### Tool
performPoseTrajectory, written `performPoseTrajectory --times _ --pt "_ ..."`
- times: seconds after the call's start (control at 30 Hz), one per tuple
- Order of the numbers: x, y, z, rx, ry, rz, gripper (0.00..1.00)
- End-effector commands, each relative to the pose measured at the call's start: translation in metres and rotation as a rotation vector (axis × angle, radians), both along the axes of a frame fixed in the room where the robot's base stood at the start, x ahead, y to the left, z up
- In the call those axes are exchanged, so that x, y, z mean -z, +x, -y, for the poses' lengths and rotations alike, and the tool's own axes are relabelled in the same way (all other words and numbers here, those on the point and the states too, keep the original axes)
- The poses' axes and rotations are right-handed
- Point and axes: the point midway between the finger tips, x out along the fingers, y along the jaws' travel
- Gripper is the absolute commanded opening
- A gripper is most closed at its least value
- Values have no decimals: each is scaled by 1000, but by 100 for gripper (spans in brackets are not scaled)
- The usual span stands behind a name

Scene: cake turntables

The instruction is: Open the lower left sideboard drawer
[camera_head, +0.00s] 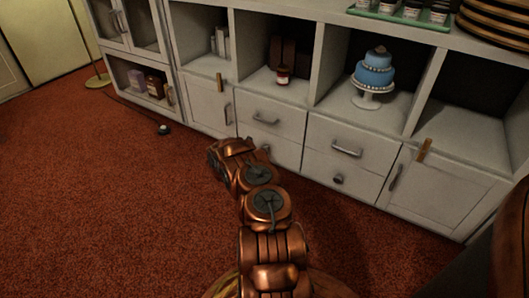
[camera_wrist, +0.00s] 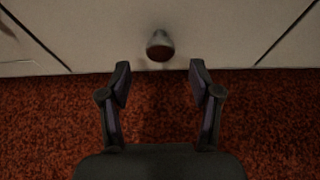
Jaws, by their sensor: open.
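The sideboard's lower left drawer (camera_head: 285,152) is closed in the head view, partly hidden behind my copper arm. In the wrist view, a pale drawer front (camera_wrist: 225,40) with a dark rounded knob (camera_wrist: 160,45) fills the top, with seams on both sides. It appears to be the lower left drawer. My gripper (camera_wrist: 160,78) is open and empty. Its two fingers point at the front, one to either side of the knob's line, with the knob just beyond the tips. The fingers cannot be made out in the head view.
The upper left drawer (camera_head: 271,117), upper right drawer (camera_head: 350,146) and lower right drawer (camera_head: 342,178) are closed. Cabinet doors flank them. A blue cake (camera_head: 374,72) stands on a shelf above. Red carpet (camera_head: 110,215) is mostly clear; a small dark object (camera_head: 164,129) lies on it.

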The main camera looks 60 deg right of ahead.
Motion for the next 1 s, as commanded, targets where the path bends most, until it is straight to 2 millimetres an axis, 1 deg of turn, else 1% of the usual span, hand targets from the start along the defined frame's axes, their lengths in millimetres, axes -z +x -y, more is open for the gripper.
performPoseTrajectory --times 0.03,0.3,0.5,0.7,1.0 --pt "5 0 6 2 0 2 63" --pt "17 1 39 4 -4 4 63" --pt "24 2 55 3 -1 2 63" --pt "25 3 62 1 -2 2 63" --pt "24 3 63 1 -2 2 63"
